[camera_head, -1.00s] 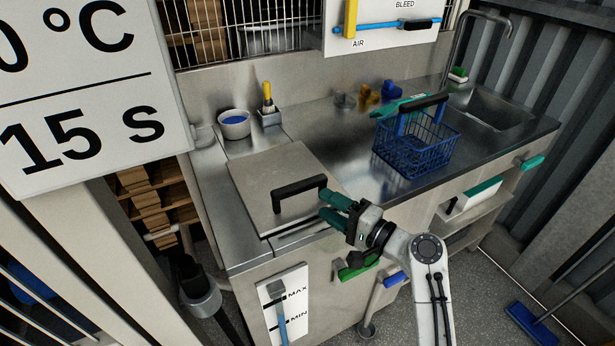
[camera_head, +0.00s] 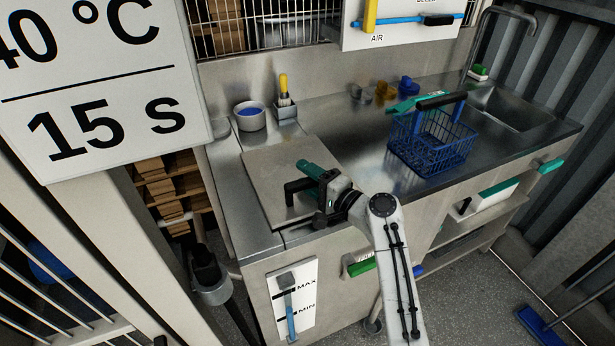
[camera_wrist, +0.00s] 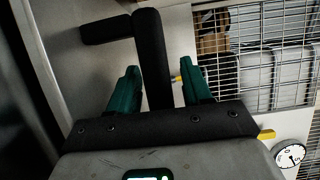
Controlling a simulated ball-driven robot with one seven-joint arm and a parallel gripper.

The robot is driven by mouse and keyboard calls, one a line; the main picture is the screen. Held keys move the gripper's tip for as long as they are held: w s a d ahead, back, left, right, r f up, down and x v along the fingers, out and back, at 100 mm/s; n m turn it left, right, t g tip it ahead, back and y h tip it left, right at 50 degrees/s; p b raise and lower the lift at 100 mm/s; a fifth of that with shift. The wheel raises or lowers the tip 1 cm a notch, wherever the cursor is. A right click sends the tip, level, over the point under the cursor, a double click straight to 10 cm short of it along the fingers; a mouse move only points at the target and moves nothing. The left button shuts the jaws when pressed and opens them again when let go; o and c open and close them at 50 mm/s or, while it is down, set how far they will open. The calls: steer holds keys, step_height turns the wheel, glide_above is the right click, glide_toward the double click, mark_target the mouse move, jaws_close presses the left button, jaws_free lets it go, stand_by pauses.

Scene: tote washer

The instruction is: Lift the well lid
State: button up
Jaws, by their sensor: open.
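The well lid (camera_head: 268,162) is a flat square steel plate lying level in the left part of the steel counter. Its black bar handle (camera_head: 290,190) stands up near the front edge and is partly hidden behind my gripper. My gripper (camera_head: 308,170) is at the handle's right part, with green fingers. In the wrist view the handle's black bar (camera_wrist: 151,50) runs between the two open green fingers of my gripper (camera_wrist: 160,67). A gap shows beside the bar on each side near the tips.
A blue wire basket (camera_head: 432,143) stands on the counter to the right, before the sink (camera_head: 510,105). A large sign (camera_head: 100,90) hangs at the left.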

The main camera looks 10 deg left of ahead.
jaws_close()
stand_by(0.4)
